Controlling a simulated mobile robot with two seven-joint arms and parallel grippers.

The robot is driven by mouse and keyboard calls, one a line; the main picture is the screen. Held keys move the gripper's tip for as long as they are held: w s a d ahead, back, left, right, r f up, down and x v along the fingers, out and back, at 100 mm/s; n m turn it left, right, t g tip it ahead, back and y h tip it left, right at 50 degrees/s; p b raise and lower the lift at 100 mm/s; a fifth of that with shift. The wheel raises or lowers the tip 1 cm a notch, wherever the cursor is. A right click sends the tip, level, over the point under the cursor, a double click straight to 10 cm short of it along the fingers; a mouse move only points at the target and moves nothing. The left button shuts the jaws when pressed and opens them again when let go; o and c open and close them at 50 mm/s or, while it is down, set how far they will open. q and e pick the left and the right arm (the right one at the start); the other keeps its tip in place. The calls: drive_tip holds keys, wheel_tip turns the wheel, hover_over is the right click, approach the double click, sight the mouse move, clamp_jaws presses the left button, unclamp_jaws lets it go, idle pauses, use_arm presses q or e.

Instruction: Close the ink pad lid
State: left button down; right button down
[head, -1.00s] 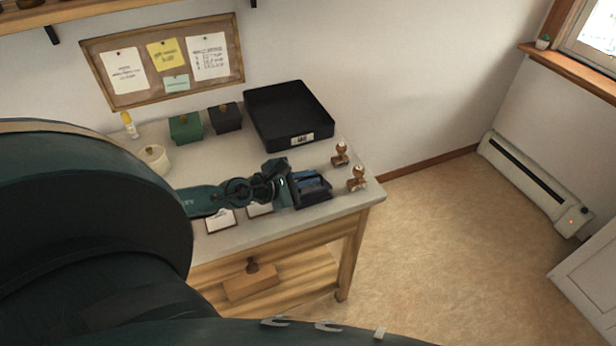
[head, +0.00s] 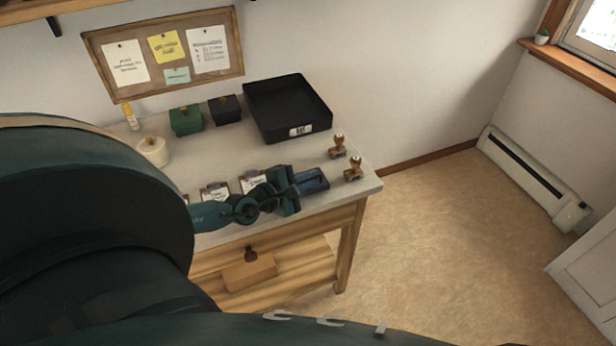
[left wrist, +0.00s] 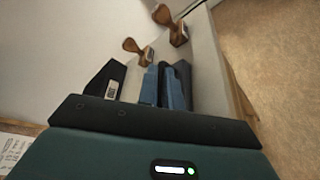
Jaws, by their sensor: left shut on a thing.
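The dark blue ink pad (head: 317,183) lies near the front right corner of the table, and a blue face shows on it. My left gripper (head: 297,190) is at its left side, low over the table's front edge, shut on part of it. The gripper's body hides the near part of the pad, and I cannot make out the lid's exact angle. In the left wrist view the ink pad (left wrist: 186,82) shows dark beyond the gripper body, beside the blue fingers (left wrist: 161,88). My right gripper is not in view.
Two wooden stamps (head: 338,146) (head: 353,168) stand just right of the pad. A black tray (head: 290,133) sits behind it. Small clipboards (head: 252,181) lie left along the front edge. Green (head: 186,121) and black boxes (head: 225,109) stand at the back.

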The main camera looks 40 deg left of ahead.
use_arm(q)
drive_tip(key=shift+f, duration=0.1)
idle(0.3)
drive_tip(key=c, duration=1.8)
unclamp_jaws()
drive_tip(key=v, duration=1.3)
drive_tip(key=shift+s+d+p, duration=0.1)
drive_tip(key=shift+p, duration=0.25)
